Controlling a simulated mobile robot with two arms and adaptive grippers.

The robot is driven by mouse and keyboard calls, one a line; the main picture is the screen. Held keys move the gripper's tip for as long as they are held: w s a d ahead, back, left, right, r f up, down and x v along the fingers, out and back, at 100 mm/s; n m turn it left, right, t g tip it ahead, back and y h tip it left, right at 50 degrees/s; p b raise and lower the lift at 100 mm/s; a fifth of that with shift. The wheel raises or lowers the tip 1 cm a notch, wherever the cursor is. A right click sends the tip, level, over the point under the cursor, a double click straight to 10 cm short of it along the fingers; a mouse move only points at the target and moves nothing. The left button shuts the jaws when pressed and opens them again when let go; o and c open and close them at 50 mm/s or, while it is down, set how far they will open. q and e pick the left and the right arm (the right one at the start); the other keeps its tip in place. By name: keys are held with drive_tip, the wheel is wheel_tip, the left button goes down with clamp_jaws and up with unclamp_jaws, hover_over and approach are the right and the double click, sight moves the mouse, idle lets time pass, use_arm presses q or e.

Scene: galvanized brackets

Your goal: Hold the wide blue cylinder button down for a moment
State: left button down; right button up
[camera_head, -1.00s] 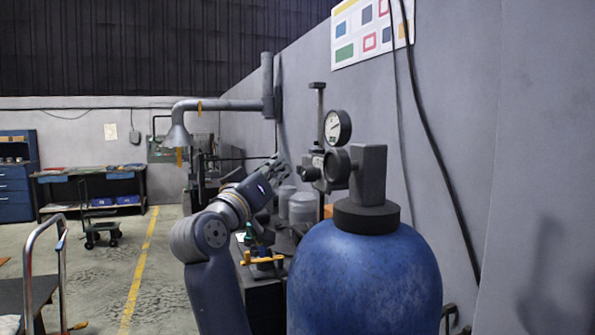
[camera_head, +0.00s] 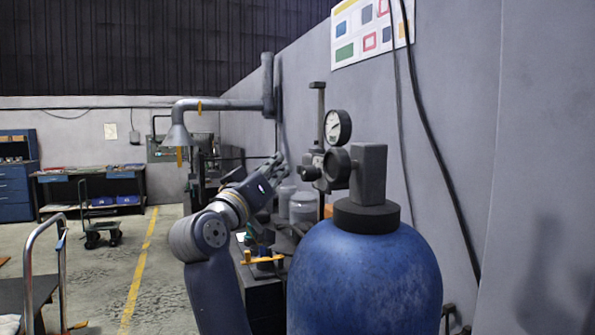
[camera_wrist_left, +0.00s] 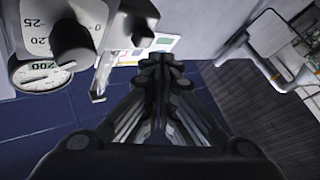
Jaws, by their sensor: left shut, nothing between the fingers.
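A wide blue cylinder (camera_head: 365,285) with a dark collar and grey valve block stands in the right foreground of the head view. I cannot make out a separate button on it. My left gripper (camera_head: 278,161) reaches away from me, left of and beyond the cylinder's valve. In the left wrist view my left gripper (camera_wrist_left: 160,62) is shut, with its fingertips together and nothing between them. I cannot tell whether the tips touch anything. My right gripper is not in view.
A round gauge (camera_head: 338,126) stands above the valve block (camera_head: 368,174). A grey wall with hanging cables is on the right. A pipe with a cone-shaped shower head (camera_head: 177,136) hangs behind my arm. A trolley handle (camera_head: 45,255) is at left; the floor between is open.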

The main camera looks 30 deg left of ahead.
use_arm(q)
drive_tip(key=shift+w+d, duration=0.1)
drive_tip(key=shift+w+d, duration=0.2)
drive_tip(key=shift+w+d, duration=0.4)
idle(2.2)
drive_tip(key=shift+a, duration=0.1)
idle(0.4)
drive_tip(key=shift+s+a, duration=0.55)
drive_tip(key=shift+s, duration=0.15)
drive_tip(key=s+a, duration=0.3)
drive_tip(key=shift+s+a, duration=0.15)
drive_tip(key=shift+s, duration=0.25)
idle(0.4)
